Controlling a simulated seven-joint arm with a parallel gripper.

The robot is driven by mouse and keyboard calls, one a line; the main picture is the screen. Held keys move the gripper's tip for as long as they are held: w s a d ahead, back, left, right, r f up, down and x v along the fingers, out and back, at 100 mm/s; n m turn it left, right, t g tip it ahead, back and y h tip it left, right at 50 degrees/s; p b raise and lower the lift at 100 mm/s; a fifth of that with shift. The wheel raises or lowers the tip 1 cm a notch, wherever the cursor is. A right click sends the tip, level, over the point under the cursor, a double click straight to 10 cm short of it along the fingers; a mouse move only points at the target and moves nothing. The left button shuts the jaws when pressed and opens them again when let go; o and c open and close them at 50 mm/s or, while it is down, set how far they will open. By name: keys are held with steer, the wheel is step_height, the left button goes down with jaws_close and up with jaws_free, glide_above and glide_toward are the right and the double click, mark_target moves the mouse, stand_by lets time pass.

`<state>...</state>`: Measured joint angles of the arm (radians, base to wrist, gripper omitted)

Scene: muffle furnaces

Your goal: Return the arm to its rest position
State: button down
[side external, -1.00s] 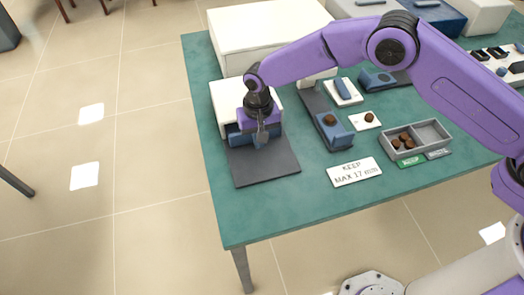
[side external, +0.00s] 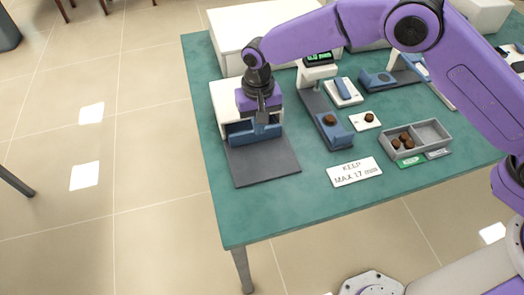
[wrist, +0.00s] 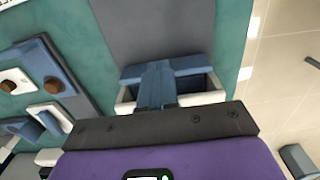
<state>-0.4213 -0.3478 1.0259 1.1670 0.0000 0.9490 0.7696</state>
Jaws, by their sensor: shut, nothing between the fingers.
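My gripper (side external: 263,117) points down in the side view, in front of the white furnace box (side external: 224,97) at the table's left. Its fingers are shut with nothing between them. They overlap the box's blue front part (side external: 268,132) in the picture; I cannot tell whether they touch it. In the wrist view, my purple gripper housing fills the bottom, and the blue front part (wrist: 195,63) lies beyond it. My arm reaches in from the right, bent high over the table.
A dark slab (side external: 262,166) lies before the box. To the right are a blue-based instrument (side external: 334,135), a divided grey tray (side external: 433,133) with brown pieces, and a white "KEEP MAX 17 mm" sign (side external: 354,171). A large white box (side external: 228,42) stands behind. The front table area is clear.

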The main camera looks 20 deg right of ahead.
stand_by(0.4)
steer(key=s+d+r+n, duration=0.6)
steer(key=s+d+r, duration=0.6)
steer(key=d+r, duration=0.1)
steer(key=s+d+r+n, duration=0.2)
steer(key=s+d+n, duration=0.4)
steer(key=s+d, duration=1.3)
steer(key=d, duration=0.2)
steer(key=shift+s+d+r+n, duration=0.3)
steer(key=shift+d, duration=0.05)
